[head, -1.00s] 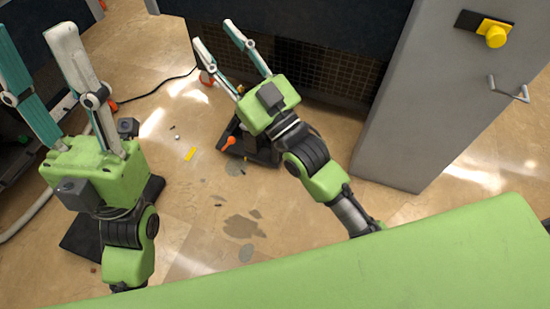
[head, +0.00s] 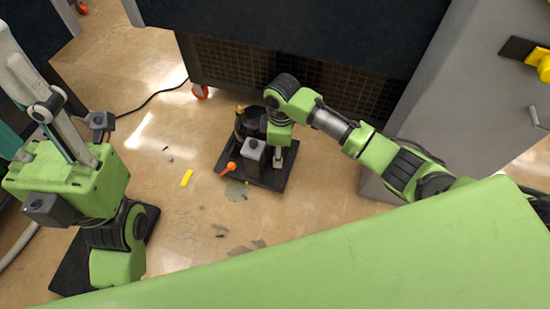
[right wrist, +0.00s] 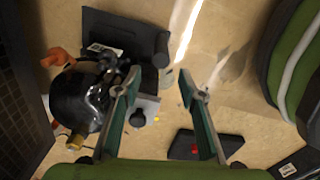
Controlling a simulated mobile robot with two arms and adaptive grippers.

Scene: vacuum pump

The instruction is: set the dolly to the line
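The dolly appears to be the low black base (head: 268,180) on the floor, left of the grey cabinet, with a dark rounded pump (head: 248,122) on it. An orange part (head: 229,167) sticks out at its front left. In the right wrist view the shiny black pump (right wrist: 78,100) is left of my right gripper (right wrist: 160,78), whose fingers are open and apart, nothing visible between them. In the head view my right gripper (head: 280,150) points down over the base; its tips are mostly hidden. My left gripper (head: 25,110) is open at the left. No long floor line is clear.
A black cable (head: 150,98) runs behind. The grey cabinet (head: 470,90) stands at right. A dark machine with a grille (head: 330,85) closes off the back. Floor left of the dolly is mostly clear.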

